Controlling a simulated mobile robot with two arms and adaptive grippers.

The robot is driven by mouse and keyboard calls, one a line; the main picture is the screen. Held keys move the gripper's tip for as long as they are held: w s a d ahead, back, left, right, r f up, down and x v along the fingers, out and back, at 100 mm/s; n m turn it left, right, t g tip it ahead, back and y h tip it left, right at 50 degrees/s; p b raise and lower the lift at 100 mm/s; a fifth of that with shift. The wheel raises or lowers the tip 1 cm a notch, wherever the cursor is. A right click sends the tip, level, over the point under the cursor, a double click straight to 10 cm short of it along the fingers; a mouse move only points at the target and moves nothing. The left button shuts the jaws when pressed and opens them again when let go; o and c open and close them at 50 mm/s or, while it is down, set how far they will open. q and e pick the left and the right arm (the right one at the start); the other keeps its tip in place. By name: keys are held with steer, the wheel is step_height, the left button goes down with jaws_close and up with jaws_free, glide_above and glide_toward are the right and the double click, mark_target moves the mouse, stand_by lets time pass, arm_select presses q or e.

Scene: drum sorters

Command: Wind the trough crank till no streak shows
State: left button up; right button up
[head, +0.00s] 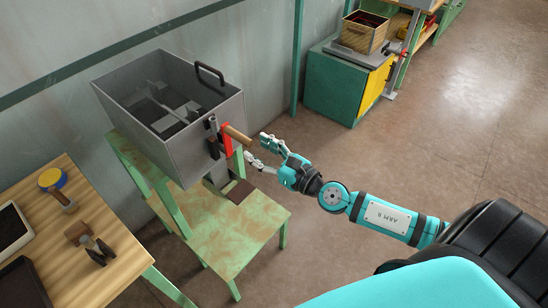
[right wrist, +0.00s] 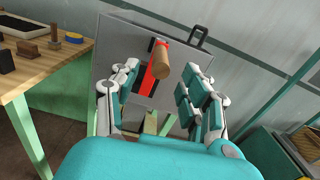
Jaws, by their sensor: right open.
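The grey metal trough (head: 172,158) stands on a worn green stand. Its crank has a red arm (head: 227,145) and a wooden handle (head: 238,134) sticking out from the side facing my right arm. In the right wrist view the handle (right wrist: 162,63) lies ahead between the finger lines. My right gripper (head: 257,148) is open and empty, its fingertips just short of the handle, not closed on it. Inside the trough, grey paddles and dark contents show; I cannot tell whether a streak shows. My left gripper is out of view.
A green cabinet (head: 333,92) with a wooden crate (head: 362,34) stands at the back. The floor at right is clear.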

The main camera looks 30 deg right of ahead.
steer(key=v, duration=0.5)
